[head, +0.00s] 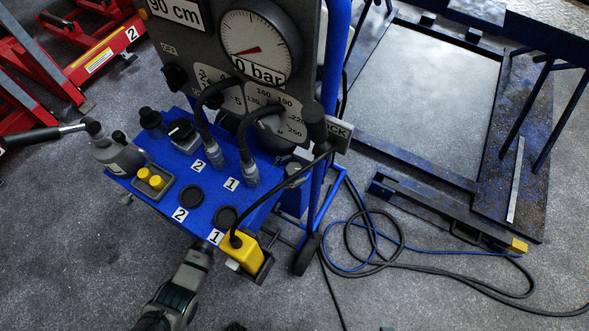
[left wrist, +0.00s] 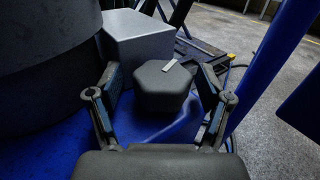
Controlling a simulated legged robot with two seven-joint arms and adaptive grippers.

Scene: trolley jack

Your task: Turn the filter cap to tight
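The filter cap (left wrist: 161,94) is a dark, many-sided knob on a blue base, with a pale grey mark on its top, in the left wrist view. My left gripper (left wrist: 160,76) is open, one finger on each side of the cap, with a visible gap at both sides. In the head view the end of my left arm and gripper (head: 203,253) meet the front edge of the blue control trolley (head: 200,210); the fingertips are hidden there. I cannot pick out the cap in the head view.
A grey box (left wrist: 150,40) stands behind the cap, and a large dark cylinder (left wrist: 45,60) is close on the left. A yellow switch box (head: 240,250) hangs at the trolley's front right. Hoses (head: 400,265) lie on the floor at right. Red jacks (head: 85,50) stand at upper left.

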